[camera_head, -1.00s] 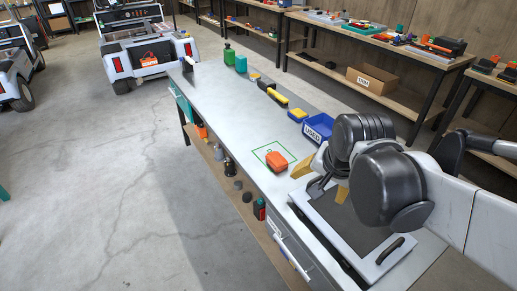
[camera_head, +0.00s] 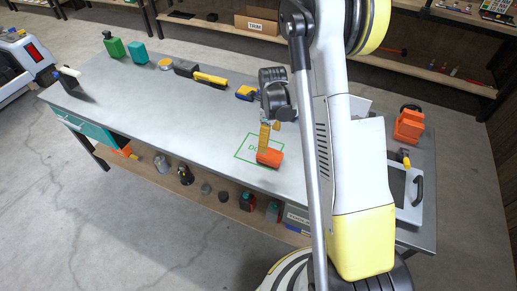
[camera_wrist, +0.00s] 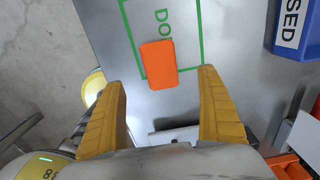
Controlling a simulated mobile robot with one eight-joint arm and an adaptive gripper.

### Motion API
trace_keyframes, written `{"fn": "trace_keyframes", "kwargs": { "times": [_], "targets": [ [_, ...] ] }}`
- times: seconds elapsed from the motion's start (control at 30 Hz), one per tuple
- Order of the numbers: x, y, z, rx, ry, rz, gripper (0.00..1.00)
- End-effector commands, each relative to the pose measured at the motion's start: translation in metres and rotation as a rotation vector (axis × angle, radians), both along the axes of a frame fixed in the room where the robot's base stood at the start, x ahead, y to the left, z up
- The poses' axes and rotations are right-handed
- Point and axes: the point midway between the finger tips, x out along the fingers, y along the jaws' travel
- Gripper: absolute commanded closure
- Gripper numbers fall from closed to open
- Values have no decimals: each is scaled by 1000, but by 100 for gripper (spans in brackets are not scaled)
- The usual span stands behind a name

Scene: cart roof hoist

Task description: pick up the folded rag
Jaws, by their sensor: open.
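The folded rag is an orange, blocky bundle (camera_head: 270,157) lying on the grey bench at the lower right edge of a green outline (camera_head: 238,150) marked "DO…". In the wrist view the rag (camera_wrist: 158,62) lies just beyond and between my fingertips, overlapping the green line. My gripper (camera_head: 264,139) has yellow fingers and points down at the rag. In the wrist view both fingers of my gripper (camera_wrist: 162,78) are spread wide with nothing between them. In the head view a finger overlaps the rag's edge; contact cannot be told.
A blue "USED" bin (camera_wrist: 298,28) stands to the right in the wrist view. A yellow-and-black tool (camera_head: 210,80) and green and teal containers lie along the bench's back. Another orange object (camera_head: 408,125) stands at the right end. The left half of the bench (camera_head: 130,100) is mostly clear.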

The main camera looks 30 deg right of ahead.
Motion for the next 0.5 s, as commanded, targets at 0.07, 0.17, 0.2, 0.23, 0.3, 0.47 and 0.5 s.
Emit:
{"fn": "trace_keyframes", "kwargs": {
  "times": [0.07,0.17,0.2,0.23,0.3,0.47,0.5],
  "targets": [
    [0,0,-11,0,0,-2,14],
    [0,0,-28,0,0,0,14],
    [0,0,-35,0,0,0,14],
    [0,0,-40,0,0,0,14],
    [0,0,-50,-1,-1,1,14],
    [0,0,-61,0,-1,2,14],
    [-1,0,-66,0,-1,2,14]
  ]
}}
